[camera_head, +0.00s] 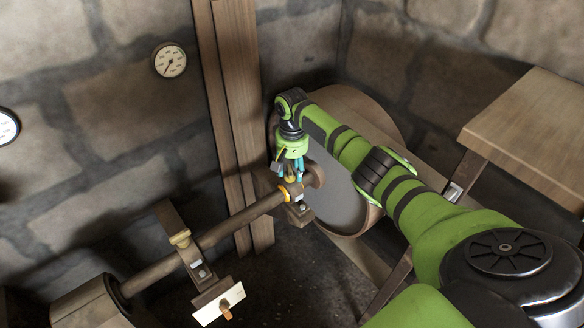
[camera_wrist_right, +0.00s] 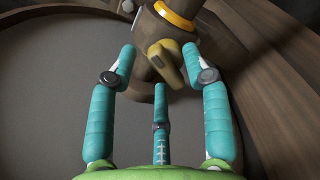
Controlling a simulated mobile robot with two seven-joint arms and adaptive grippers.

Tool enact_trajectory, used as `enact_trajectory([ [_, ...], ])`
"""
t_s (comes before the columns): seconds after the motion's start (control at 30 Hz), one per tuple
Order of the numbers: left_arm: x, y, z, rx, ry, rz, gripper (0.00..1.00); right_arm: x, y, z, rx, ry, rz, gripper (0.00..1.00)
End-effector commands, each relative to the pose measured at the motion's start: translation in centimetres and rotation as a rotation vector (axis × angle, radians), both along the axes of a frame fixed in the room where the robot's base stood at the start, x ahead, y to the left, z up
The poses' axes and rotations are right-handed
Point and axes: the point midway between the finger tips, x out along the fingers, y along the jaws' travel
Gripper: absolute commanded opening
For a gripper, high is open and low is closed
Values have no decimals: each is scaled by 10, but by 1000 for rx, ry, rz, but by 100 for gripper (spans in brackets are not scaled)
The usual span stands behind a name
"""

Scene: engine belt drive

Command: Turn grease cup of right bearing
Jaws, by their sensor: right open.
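The right bearing (camera_head: 298,213) sits near the right end of the brown shaft (camera_head: 243,217). In the right wrist view a small brass winged piece, which looks like its grease cup (camera_wrist_right: 166,62), shows in front of the dark bearing body (camera_wrist_right: 150,30). My right gripper (camera_head: 292,178) reaches down over this bearing from above. Its teal fingers are open in the right wrist view (camera_wrist_right: 160,65), with the brass cup between and just beyond the tips. I cannot tell whether any finger touches it. My left gripper is out of view.
A large drum or pulley (camera_head: 338,190) stands close beside the gripper. A wooden post (camera_head: 228,110) rises behind the shaft. The left bearing (camera_head: 199,270) has a brass cup (camera_head: 180,239) on it. A wooden table (camera_head: 540,125) stands at right.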

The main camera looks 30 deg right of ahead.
Motion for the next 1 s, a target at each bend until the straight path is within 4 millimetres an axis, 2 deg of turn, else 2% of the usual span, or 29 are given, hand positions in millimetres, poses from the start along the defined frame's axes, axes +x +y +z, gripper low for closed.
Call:
enact_trajectory([
  [0.13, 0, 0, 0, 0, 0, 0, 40, 0, 0, 0, 0, 0, 1, 49],
  [0.17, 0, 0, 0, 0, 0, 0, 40, 0, 0, 0, 0, 0, 0, 41],
  [0.2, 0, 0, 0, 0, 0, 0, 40, 0, 0, 0, 0, 1, 1, 25],
  [0.27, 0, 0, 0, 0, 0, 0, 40, 0, 0, 0, 0, 1, 0, 1],
  [0.67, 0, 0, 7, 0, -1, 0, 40, 0, 1, 2, 1, 2, -29, 0],
  [1.0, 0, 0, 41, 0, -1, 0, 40, -1, 4, 5, 3, 5, -235, 0],
])
